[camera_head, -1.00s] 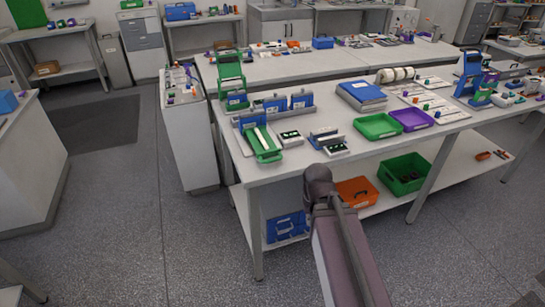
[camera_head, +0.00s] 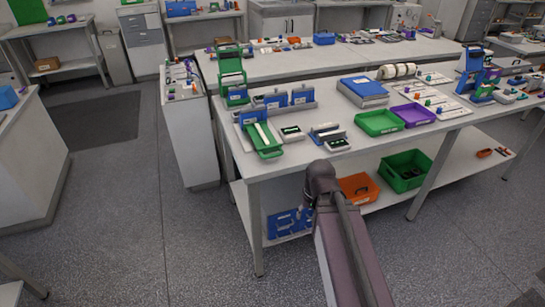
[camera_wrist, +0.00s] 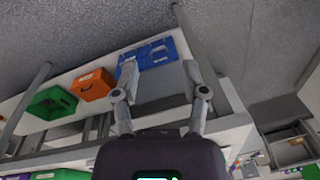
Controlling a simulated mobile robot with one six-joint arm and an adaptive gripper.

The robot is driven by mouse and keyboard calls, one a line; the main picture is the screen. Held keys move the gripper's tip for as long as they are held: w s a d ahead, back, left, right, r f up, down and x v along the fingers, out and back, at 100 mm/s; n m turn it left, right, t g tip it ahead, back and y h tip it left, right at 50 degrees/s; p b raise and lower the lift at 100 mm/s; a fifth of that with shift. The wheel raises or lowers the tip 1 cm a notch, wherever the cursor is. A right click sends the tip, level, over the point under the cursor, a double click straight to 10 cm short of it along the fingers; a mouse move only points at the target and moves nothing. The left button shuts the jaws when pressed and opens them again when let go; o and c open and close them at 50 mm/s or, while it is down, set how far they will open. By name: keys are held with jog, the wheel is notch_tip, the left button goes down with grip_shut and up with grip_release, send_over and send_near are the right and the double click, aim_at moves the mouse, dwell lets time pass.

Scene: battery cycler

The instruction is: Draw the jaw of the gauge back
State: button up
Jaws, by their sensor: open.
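The gauge cannot be picked out with certainty. A small blue and grey device (camera_head: 326,132) stands near the front edge of the bench in the head view, and a small unit with a dark face (camera_head: 291,134) lies to its left. Any jaw on them is too small to make out. My gripper (camera_wrist: 160,75) is open and empty in the wrist view, its two fingers spread apart. The wrist view looks past the fingers at the bench's lower shelf and the floor, with neither device between the fingers. In the head view my arm hides the gripper's fingers.
An orange bin (camera_head: 358,187), a green bin (camera_head: 404,171) and a blue case (camera_head: 289,223) are below. The floor at left is open.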

jog(key=w+a+f+m+t+y+b, duration=0.2)
jog(key=w+a+t+y+b, duration=0.1)
jog(key=w+y+b, duration=0.15)
jog(key=m+t+y+b, duration=0.4)
jog(key=m+t+b, duration=0.2)
jog(key=m+t, duration=0.3)
send_near(274, 156)
jog(key=f+v, duration=0.1)
jog(key=v, duration=0.2)
jog(key=shift+w+d+r, duration=0.15)
jog(key=shift+r, duration=0.25)
jog(key=b+x, duration=0.3)
jog(key=x, duration=1)
jog(key=shift+w+a, duration=0.25)
jog(key=shift+a, duration=0.1)
grip_shut()
